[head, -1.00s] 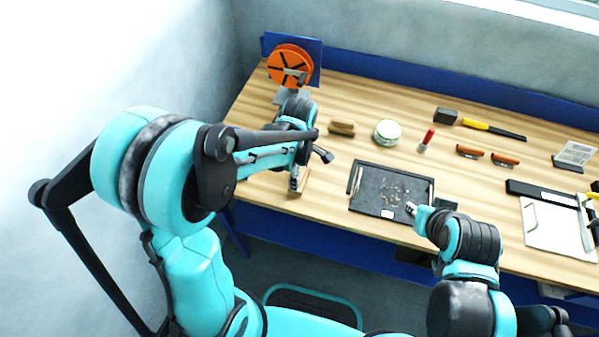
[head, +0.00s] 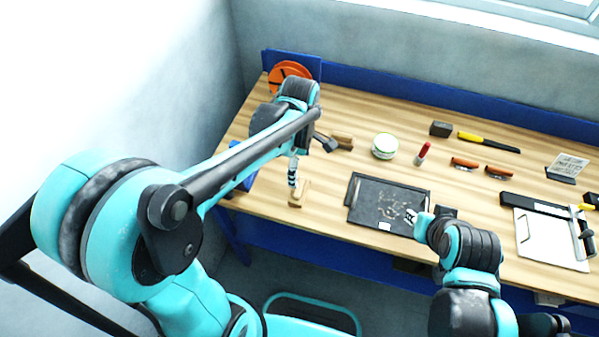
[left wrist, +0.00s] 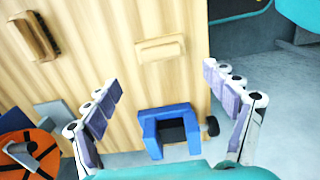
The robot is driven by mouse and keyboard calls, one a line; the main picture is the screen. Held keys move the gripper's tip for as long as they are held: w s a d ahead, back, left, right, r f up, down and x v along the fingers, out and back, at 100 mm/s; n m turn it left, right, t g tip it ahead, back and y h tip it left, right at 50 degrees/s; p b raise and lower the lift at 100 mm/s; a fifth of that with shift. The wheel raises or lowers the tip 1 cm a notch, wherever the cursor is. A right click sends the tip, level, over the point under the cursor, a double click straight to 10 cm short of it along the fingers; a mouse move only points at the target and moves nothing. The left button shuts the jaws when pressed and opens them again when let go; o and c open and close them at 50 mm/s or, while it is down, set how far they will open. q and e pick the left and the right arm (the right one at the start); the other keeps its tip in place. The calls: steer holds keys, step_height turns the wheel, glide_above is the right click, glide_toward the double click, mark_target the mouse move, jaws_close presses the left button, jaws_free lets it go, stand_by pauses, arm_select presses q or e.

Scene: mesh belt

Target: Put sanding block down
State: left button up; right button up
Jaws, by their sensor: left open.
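The sanding block, a pale tan block (head: 299,192), lies flat on the wooden table near its front edge. It also shows in the left wrist view (left wrist: 161,49), beyond my fingertips and apart from them. My left gripper (head: 293,172) is above and beside the block in the head view. In the left wrist view my left gripper (left wrist: 160,80) is wide open, with nothing between its fingers. My right gripper (head: 411,217) is at the right side of a black tray (head: 353,192); its fingers are too small to read.
A wooden brush (left wrist: 36,38) lies farther back. Bare wood surrounds the block.

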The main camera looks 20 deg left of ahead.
arm_select(q)
steer(key=s+a+r+m+t, duration=0.2)
steer(key=s+m, duration=0.3)
steer(key=m, duration=0.3)
steer(key=s+a+r+m+t, duration=0.2)
steer(key=s+m+t, duration=0.3)
steer(key=m, duration=0.4)
steer(key=shift+s+a+r+m, duration=0.15)
steer(key=shift+a+r+m, duration=0.2)
steer(key=shift+r, duration=0.5)
step_height(320, 180, down, 7)
steer(key=b, duration=0.6)
steer(key=shift+r, duration=0.15)
